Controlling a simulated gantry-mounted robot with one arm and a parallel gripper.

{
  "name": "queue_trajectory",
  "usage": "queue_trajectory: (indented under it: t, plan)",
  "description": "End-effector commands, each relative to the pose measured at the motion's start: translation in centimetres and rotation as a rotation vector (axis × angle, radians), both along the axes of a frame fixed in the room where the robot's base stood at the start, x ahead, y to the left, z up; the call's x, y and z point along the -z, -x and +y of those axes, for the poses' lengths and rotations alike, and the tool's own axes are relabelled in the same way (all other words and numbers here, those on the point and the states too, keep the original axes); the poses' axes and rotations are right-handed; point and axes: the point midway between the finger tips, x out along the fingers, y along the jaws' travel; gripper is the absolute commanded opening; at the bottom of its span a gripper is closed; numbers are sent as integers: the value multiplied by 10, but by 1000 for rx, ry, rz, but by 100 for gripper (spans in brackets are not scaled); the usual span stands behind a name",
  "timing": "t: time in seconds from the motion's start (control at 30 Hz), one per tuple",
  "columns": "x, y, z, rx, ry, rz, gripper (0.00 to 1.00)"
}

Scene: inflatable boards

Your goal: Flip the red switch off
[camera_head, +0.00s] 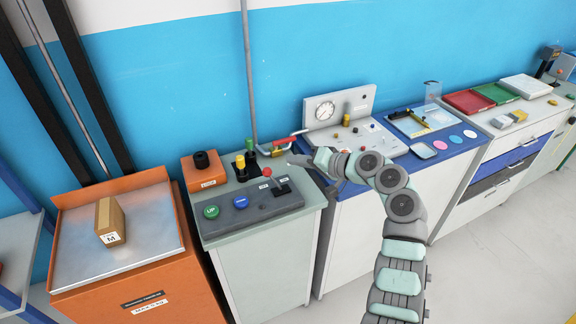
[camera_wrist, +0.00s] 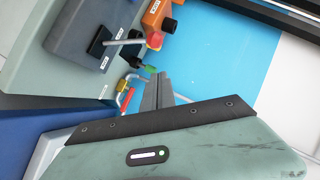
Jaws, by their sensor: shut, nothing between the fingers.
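The red switch (camera_head: 267,171) is a lever with a red ball knob on the right part of a grey control box (camera_head: 238,205). It leans up and to the left from its black base, with small white labels beside it. In the wrist view the lever with its red knob (camera_wrist: 155,40) sticks out from the box at upper left. My gripper (camera_head: 291,159) is shut and empty, behind and right of the knob in the head view and apart from it. Its closed fingers also show in the wrist view (camera_wrist: 159,88), below the knob.
Green and blue buttons (camera_head: 240,201) sit on the same box. Behind it are yellow and green knobs (camera_head: 239,161), an orange box with a black knob (camera_head: 204,169), and a red-handled pipe valve (camera_head: 285,141). A gauge panel (camera_head: 338,108) stands to the right.

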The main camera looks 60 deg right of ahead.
Motion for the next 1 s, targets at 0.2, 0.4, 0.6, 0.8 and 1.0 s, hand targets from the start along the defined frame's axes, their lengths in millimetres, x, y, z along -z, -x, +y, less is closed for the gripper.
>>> queue_trajectory:
  t: [0.2, 0.4, 0.6, 0.8, 1.0]
  plan:
    - [-14, 50, 6, 6, 0, 3, 0]
    - [-23, 75, 10, 2, -1, 3, 0]
    - [-26, 82, 12, 2, -1, 2, 0]
    - [-26, 82, 11, 2, -1, 2, 0]
    - [-26, 82, 11, 2, -1, 2, 0]
